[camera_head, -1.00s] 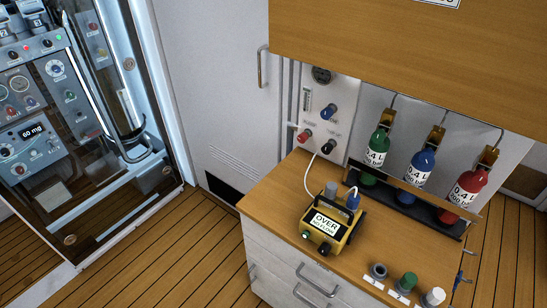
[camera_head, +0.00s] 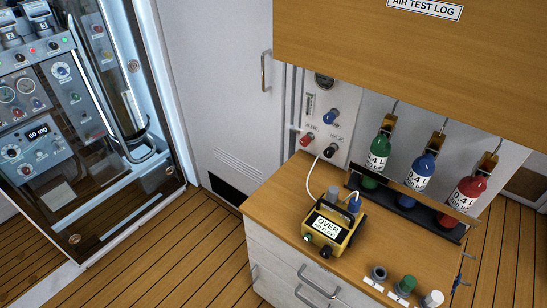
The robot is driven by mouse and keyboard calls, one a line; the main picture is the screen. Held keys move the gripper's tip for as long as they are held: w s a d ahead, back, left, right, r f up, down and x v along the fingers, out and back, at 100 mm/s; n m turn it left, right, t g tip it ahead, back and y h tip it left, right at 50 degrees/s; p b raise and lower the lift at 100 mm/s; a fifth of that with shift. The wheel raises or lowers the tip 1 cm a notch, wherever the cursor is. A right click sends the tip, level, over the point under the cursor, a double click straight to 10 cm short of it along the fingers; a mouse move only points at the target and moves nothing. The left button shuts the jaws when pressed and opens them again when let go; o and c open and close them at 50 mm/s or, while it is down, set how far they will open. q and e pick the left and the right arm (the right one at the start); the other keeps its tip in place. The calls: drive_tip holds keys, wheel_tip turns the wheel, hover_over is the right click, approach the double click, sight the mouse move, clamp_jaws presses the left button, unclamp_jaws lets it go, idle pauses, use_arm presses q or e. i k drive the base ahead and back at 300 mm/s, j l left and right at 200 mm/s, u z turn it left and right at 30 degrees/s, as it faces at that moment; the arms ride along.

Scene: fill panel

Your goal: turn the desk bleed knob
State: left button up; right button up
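A pale panel (camera_head: 346,108) is fixed upright at the back of the wooden desk (camera_head: 285,192). It carries a blue knob (camera_head: 329,117), a red knob (camera_head: 307,139) at lower left and a black knob (camera_head: 330,150) at lower right. The small labels by the knobs are too blurred to read, so I cannot tell for sure which is the bleed knob. A white hose (camera_head: 310,178) runs from the panel's lower part to a yellow device (camera_head: 328,228) reading "OVER". Neither gripper is in view.
Green (camera_head: 379,155), blue (camera_head: 421,172) and red (camera_head: 466,192) bottles stand in a dark rack behind the desk's right part. Several small fittings (camera_head: 407,284) line the front right edge. A wooden cabinet (camera_head: 400,60) overhangs the panel. The desk's left part is bare.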

sight(306, 139)
drive_tip(key=i+j+u, duration=0.1)
drive_tip(key=j+u, duration=0.2)
drive_tip(key=i+j+u, duration=0.25)
drive_tip(key=j, duration=0.15)
drive_tip(key=i+j+u, duration=0.1)
drive_tip(key=j+u, duration=0.2)
drive_tip(key=i+j+u, duration=0.15)
drive_tip(key=i, duration=0.3)
drive_tip(key=i+j+u, duration=0.1)
drive_tip(key=i+j, duration=0.2)
drive_tip(key=i+z, duration=0.3)
drive_tip(key=z, duration=0.2)
drive_tip(key=i+z, duration=0.25)
drive_tip(key=z, duration=0.25)
drive_tip(key=i+j+z, duration=0.25)
drive_tip(key=z, duration=0.2)
